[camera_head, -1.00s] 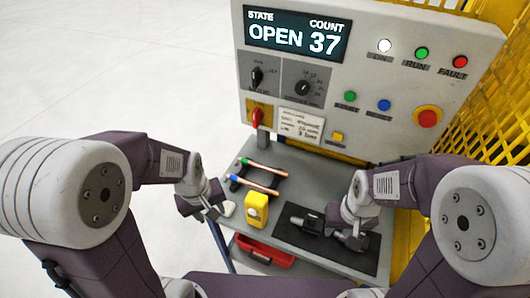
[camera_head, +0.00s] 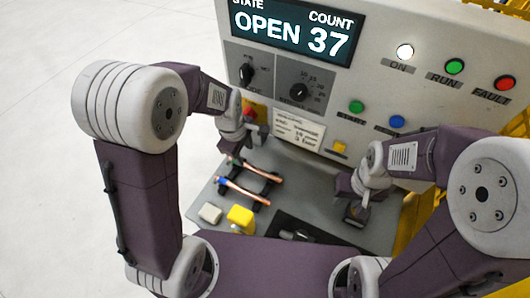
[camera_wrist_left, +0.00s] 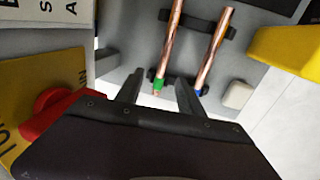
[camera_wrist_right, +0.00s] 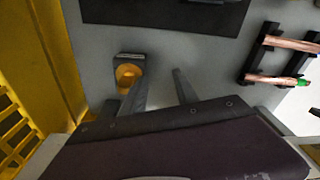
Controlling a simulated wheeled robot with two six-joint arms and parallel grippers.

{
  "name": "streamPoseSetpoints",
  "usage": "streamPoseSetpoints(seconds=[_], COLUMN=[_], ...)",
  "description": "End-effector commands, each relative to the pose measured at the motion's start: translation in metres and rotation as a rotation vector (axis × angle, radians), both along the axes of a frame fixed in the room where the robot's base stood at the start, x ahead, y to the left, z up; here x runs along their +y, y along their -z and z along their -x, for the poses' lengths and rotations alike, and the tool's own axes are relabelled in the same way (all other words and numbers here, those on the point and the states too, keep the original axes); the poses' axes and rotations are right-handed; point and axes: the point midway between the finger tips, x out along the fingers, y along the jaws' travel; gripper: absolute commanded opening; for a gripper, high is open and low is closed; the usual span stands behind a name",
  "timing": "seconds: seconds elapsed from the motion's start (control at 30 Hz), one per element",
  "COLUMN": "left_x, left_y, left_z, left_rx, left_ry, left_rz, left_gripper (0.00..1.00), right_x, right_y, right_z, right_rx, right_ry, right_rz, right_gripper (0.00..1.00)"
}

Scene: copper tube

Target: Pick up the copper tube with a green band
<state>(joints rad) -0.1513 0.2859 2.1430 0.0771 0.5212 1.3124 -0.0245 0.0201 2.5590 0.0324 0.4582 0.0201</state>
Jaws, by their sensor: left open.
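The copper tube with a green band (camera_head: 262,173) lies on a black rack beside a second copper tube with a blue band (camera_head: 245,190). In the left wrist view the green-banded tube (camera_wrist_left: 170,48) has its banded end between my open left fingers in the picture; I see no contact. My left gripper (camera_wrist_left: 157,90) is empty, near the control panel, at the tubes' banded ends. My right gripper (camera_wrist_right: 159,90) is open and empty over the right part of the table. The tube also shows at the right of the right wrist view (camera_wrist_right: 275,79).
A yellow block (camera_head: 240,218) and a small white block (camera_head: 210,213) sit in front of the rack. A red knob (camera_wrist_left: 45,112) is close beside my left gripper. The control panel (camera_head: 300,125) stands behind the table. A black mat (camera_wrist_right: 165,12) lies right of the rack.

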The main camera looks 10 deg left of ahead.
Motion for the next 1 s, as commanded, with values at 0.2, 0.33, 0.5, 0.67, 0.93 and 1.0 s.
streamPoseSetpoints(seconds=[0.2,0.33,0.5,0.67,0.93,1.0], left_x=[0.000,-0.001,-0.002,-0.004,-0.006,-0.006], left_y=[0.004,0.025,0.038,0.053,0.089,0.090], left_z=[0.000,-0.003,-0.006,-0.008,-0.015,-0.015], left_rx=[0.003,0.006,0.002,0.006,0.002,0.000], left_ry=[0.001,0.001,0.002,0.002,0.002,0.002], left_rz=[0.000,-0.001,-0.001,-0.001,-0.001,-0.001], left_gripper=[0.45,0.45,0.45,0.45,0.45,0.45], right_x=[0.000,0.000,0.000,0.000,0.000,0.000], right_y=[-0.001,-0.003,-0.003,-0.007,-0.007,-0.007], right_z=[0.001,0.001,0.000,0.000,0.000,0.000], right_rx=[0.001,0.001,0.001,0.001,0.001,0.001], right_ry=[0.000,0.000,0.000,0.000,0.000,0.000], right_rz=[0.000,0.000,0.000,0.000,0.000,0.000], right_gripper=[0.36,0.36,0.36,0.36,0.36,0.36])
